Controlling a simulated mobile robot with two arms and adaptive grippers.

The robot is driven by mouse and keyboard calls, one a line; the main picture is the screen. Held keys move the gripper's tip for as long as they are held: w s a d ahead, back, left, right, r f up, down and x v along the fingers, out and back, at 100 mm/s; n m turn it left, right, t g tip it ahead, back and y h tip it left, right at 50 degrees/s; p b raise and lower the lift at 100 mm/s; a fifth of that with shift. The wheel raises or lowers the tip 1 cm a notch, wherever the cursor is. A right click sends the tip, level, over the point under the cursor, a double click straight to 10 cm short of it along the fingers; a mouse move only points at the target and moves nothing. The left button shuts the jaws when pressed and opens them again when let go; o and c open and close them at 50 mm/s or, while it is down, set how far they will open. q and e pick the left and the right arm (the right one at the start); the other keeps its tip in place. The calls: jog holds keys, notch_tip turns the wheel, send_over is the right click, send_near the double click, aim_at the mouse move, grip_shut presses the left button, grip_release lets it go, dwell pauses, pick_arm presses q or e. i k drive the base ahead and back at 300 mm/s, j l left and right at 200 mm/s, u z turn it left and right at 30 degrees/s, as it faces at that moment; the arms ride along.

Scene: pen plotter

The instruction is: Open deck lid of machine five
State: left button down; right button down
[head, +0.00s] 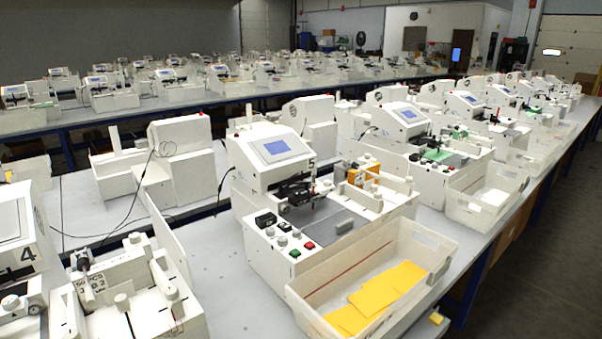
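A white plotter machine (268,165) with a tilted blue screen (277,149) stands in the middle of the head view. The middle machine's front panel has dark switches, knobs, a green button (295,253) and a red button (309,245). To the right of its dark pen head (296,190) lies a white deck (375,203) with an orange block (362,172) behind. I cannot make out which part is the deck lid or its state. Neither gripper is in view.
A white open bin (440,278) with yellow sheets (400,276) stands in front of the middle machine. Another bin (487,195) stands further right. More machines line the grey benches. A small yellow block (436,318) lies near the bench edge. Open floor (540,260) is at the right.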

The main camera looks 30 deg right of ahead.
aim_at(325, 232)
jog(key=z, duration=1.3)
